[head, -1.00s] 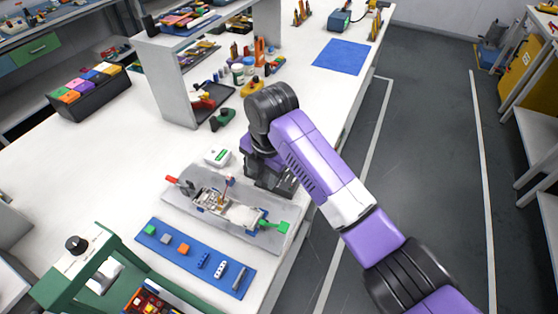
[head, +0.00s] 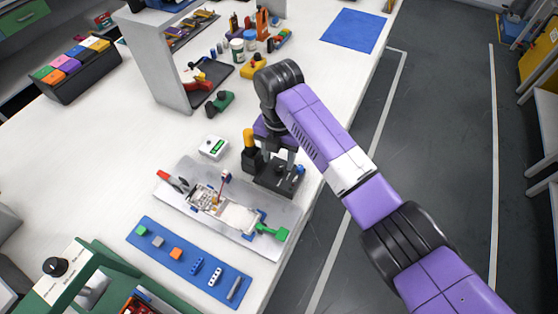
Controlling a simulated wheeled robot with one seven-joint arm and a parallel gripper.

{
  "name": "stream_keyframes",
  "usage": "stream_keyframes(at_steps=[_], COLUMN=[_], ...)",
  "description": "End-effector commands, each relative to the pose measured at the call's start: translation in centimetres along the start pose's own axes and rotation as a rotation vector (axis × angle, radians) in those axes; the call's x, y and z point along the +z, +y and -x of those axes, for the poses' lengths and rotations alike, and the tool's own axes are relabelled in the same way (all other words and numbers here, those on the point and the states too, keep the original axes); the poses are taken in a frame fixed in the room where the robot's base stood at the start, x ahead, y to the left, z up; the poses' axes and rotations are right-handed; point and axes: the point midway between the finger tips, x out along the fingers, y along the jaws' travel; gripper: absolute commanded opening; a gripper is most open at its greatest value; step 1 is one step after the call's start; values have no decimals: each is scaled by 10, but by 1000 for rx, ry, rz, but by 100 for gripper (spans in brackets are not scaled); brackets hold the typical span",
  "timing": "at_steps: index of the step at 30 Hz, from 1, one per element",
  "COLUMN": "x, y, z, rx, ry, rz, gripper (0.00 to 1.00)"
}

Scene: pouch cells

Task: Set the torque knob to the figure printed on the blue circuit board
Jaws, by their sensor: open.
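A black knob (head: 55,266) sits on a white panel with small markings, on the green frame at the lower left. Its setting and the print are too small to read. I cannot make out a blue circuit board or a figure on one. A grey fixture plate (head: 172,203) carries a silvery assembly with small blue and green parts. My gripper (head: 279,178) is open, pointing down beside the far right end of this plate, well away from the knob. Its fingertips are hard to tell apart from the dark parts there.
A blue strip (head: 188,268) with several small parts lies in front of the plate. A white box (head: 213,148) with a green display and an orange-topped black tool (head: 249,145) stand behind it. A red tray (head: 133,304) is partly cut off below. Left-centre bench is clear.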

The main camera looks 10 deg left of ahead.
Motion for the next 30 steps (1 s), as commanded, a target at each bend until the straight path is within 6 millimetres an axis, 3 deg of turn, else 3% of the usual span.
stream_keyframes(at_steps=[7, 17, 20, 25, 30], x=[0, 0, 0, 0, 0], y=[0, 0, 0, 0, 0], z=[-29, -34, -34, -34, -34], rx=[-1, 0, 0, 0, 0], ry=[0, -1, -1, -1, -1], rz=[0, 0, 0, -1, -2], gripper=[49, 49, 35, 2, 0])
